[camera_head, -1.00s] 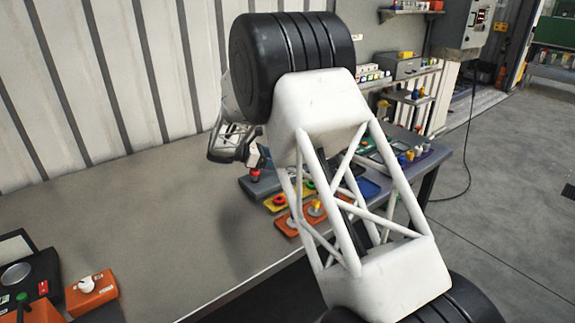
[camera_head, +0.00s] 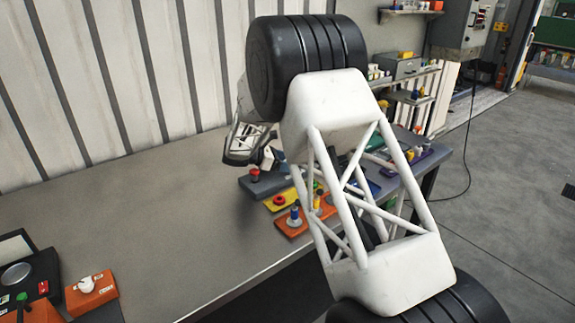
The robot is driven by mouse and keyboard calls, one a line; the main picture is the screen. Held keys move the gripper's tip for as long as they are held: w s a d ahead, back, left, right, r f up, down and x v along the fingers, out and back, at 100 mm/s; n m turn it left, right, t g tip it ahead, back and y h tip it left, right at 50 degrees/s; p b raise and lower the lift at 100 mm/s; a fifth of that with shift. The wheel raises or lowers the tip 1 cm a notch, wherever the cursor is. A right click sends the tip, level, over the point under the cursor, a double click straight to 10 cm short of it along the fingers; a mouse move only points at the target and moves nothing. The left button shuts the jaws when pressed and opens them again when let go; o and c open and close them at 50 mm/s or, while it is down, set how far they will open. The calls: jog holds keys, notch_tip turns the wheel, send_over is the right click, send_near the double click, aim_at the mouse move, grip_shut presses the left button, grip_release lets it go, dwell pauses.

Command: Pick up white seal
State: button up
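A small white rounded piece (camera_head: 87,283) sits on an orange block (camera_head: 93,297) at the lower left. It is the only clearly white small part I can make out, and I cannot tell for sure that it is the white seal. My gripper (camera_head: 268,158) hangs over the far part of the bench, near a grey base with a red knob (camera_head: 254,174). It is far from the white piece. My arm hides part of the gripper and some parts behind it. Its fingers are too small and covered to show whether they are open or hold anything.
An orange tray (camera_head: 290,231) with blue and yellow parts and a yellow tray (camera_head: 269,206) with a red ring lie beneath my arm. A dark box (camera_head: 40,272) stands at the left front. The bench's middle (camera_head: 170,215) is clear. A corrugated wall (camera_head: 100,90) bounds the back.

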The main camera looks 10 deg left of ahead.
jog(key=shift+c, duration=0.3)
jog(key=c, duration=0.9)
jog(key=shift+c, duration=0.2)
notch_tip(320, 180, up, 10)
dwell(0.3)
dwell(0.4)
jog(key=shift+d, duration=0.1)
